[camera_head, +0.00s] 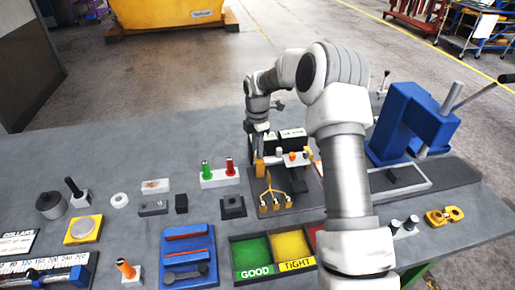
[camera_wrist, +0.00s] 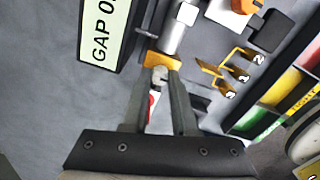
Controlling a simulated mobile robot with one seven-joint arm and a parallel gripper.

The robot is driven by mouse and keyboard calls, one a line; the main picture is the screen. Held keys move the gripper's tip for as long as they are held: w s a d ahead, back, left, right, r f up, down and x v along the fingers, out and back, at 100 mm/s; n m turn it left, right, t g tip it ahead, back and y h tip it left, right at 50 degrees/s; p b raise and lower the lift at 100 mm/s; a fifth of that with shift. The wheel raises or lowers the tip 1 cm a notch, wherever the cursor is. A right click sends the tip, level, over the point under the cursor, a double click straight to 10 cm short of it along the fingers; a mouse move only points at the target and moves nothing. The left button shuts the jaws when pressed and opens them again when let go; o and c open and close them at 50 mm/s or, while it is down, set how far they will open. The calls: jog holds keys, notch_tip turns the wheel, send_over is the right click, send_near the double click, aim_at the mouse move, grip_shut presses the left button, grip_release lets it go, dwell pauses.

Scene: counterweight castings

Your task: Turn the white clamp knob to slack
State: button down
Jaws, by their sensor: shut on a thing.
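The white clamp knob (camera_wrist: 160,76) shows as a small pale piece between my fingertips in the wrist view. My gripper (camera_wrist: 161,84) is shut on it, and the fingers cover most of it. An orange block (camera_wrist: 162,60) lies just beyond the fingertips, with a silver-white cylinder (camera_wrist: 179,30) behind it. A white and red patch (camera_wrist: 152,106) shows between the fingers. In the head view my gripper (camera_head: 259,146) points down at the left end of the fixture, above the orange block (camera_head: 259,168). The knob cannot be made out there, and its turn angle is unclear.
A pale display reading GAP (camera_wrist: 105,28) stands close to the left in the wrist view. Yellow numbered prongs (camera_wrist: 228,72) are to the right. In the head view, green and red pegs (camera_head: 218,177) stand left of the fixture, and a blue press (camera_head: 408,125) stands right.

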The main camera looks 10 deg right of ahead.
jog(key=c, duration=0.7)
grip_release()
jog(key=shift+r, duration=0.15)
notch_tip(320, 180, up, 17)
jog(key=shift+b, duration=0.3)
jog(key=shift+r, duration=0.15)
